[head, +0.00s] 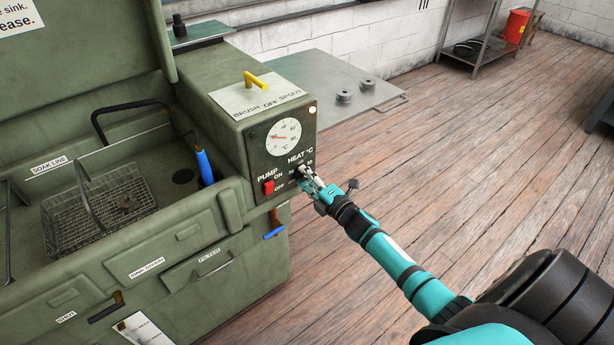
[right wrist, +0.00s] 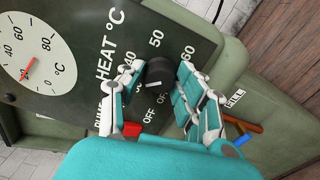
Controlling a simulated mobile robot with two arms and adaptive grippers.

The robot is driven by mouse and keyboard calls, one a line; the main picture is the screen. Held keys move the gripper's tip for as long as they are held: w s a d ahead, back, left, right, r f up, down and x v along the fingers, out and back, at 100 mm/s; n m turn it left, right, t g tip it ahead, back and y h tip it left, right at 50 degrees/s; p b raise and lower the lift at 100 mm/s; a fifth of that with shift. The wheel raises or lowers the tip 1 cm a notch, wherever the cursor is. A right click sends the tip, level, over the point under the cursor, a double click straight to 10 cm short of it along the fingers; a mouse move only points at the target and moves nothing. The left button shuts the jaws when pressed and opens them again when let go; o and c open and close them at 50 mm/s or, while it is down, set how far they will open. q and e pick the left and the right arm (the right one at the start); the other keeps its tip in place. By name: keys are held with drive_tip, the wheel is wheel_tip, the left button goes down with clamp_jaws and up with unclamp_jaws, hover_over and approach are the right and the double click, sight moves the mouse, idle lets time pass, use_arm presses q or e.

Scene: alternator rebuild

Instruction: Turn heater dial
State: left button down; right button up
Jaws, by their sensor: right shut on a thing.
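The heater dial (right wrist: 158,72) is a black round knob with a white pointer line on the dark control panel (right wrist: 95,28), under the lettering HEAT °C. Numbers such as 40, 50 and 60 and the word OFF are printed around it. My right gripper (right wrist: 160,88) is shut on the dial, with a finger on either side of it. In the head view my right gripper (head: 305,180) reaches the panel's lower right and largely hides the dial. I cannot tell exactly which mark the pointer line faces. My left gripper is not in view.
A red pump switch (head: 269,188) sits left of the dial, below a round temperature gauge (head: 284,137) with a red needle. A yellow lever (head: 256,79) is on top. The green washer's sink holds a wire basket (head: 98,212). The wooden floor to the right is mostly clear.

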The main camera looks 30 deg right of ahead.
drive_tip(key=m+p, duration=0.3)
drive_tip(key=m, duration=1.6)
drive_tip(key=shift+f, duration=0.1)
drive_tip(key=shift+m, duration=0.3)
drive_tip(key=o, duration=1.2)
drive_tip(key=shift+c, duration=0.2)
drive_tip(key=s+d, duration=0.1)
drive_tip(key=s, duration=1.1)
